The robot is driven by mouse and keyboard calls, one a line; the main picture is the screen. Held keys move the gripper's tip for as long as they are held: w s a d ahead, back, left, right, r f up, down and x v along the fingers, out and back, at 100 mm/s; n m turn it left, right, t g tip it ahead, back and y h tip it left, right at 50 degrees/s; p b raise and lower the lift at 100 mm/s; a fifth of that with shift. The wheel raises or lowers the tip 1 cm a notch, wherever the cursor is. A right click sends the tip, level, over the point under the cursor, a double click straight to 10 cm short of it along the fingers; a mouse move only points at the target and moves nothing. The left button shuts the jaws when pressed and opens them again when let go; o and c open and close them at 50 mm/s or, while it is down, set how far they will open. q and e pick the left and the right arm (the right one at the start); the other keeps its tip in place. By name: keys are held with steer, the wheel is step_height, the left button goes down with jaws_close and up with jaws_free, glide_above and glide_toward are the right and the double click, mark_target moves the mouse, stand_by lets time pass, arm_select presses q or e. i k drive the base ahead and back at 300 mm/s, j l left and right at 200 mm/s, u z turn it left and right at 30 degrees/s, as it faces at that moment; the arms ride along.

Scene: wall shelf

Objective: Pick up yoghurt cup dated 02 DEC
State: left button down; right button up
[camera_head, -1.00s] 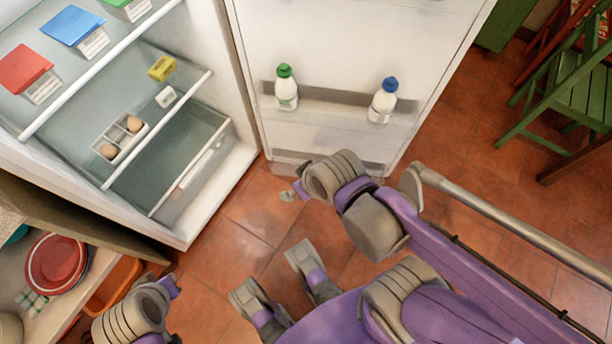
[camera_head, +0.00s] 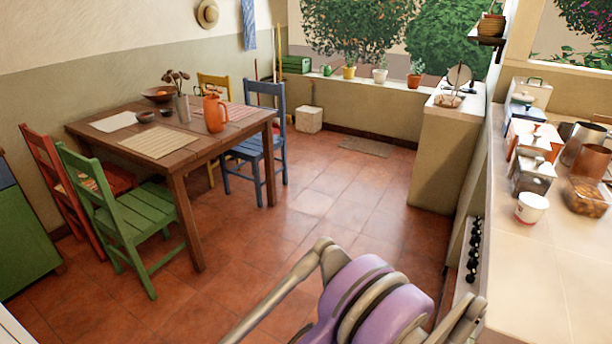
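A small white cup with a red marking (camera_head: 531,207) stands upright on the light counter at the right. It may be a yoghurt cup, but no date can be read on it. Purple and grey links of my own arm cross the bottom middle of the view. I see no fingertips of either gripper, and nothing held.
The tiled counter (camera_head: 540,290) is bare at its front. Canisters (camera_head: 535,142) and a copper pot (camera_head: 590,160) stand behind the cup. A wooden table (camera_head: 160,142) with chairs, including a green chair (camera_head: 125,212), stands at left. The floor (camera_head: 310,205) between is clear.

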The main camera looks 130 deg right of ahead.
mark_target(530, 207)
steer(key=z, duration=5.6)
